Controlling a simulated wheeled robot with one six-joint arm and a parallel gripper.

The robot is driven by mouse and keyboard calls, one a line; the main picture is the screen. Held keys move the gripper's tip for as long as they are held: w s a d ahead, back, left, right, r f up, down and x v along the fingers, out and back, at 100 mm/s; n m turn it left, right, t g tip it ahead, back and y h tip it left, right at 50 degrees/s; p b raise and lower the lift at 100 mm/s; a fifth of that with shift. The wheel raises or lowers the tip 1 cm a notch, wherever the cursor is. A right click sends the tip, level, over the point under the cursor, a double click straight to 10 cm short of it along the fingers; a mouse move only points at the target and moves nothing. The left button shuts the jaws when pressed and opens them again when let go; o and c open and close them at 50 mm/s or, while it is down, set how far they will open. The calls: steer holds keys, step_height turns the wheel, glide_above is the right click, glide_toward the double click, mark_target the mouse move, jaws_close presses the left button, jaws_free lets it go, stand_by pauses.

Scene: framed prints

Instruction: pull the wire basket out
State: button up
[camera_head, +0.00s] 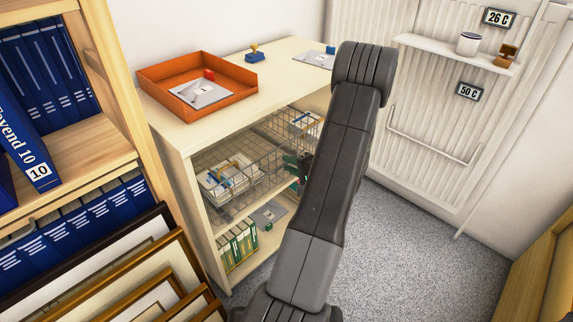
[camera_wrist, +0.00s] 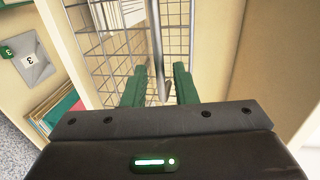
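Grey wire basket mesh (camera_head: 262,187) shows on the middle shelf of the cream shelf unit in the head view, with papers and small items inside. More wire mesh (camera_head: 270,135) shows farther right, partly behind my arm; I cannot tell if it is a separate basket. My gripper (camera_head: 297,167) is at the basket fronts, mostly hidden by my arm. In the wrist view, my gripper's green fingers (camera_wrist: 158,88) are apart, one on each side of a grey bar (camera_wrist: 157,50) in front of the wire mesh (camera_wrist: 112,62). Contact with the bar is not clear.
An orange tray (camera_head: 198,84) and stamps stand on the shelf unit's top (camera_head: 228,107). Green binders (camera_head: 238,245) fill part of the lower shelf. Framed prints (camera_head: 130,280) lean at lower left. A radiator (camera_head: 425,130) is behind. Grey floor (camera_head: 420,260) at right is clear.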

steer(key=shift+x, duration=1)
jaws_close()
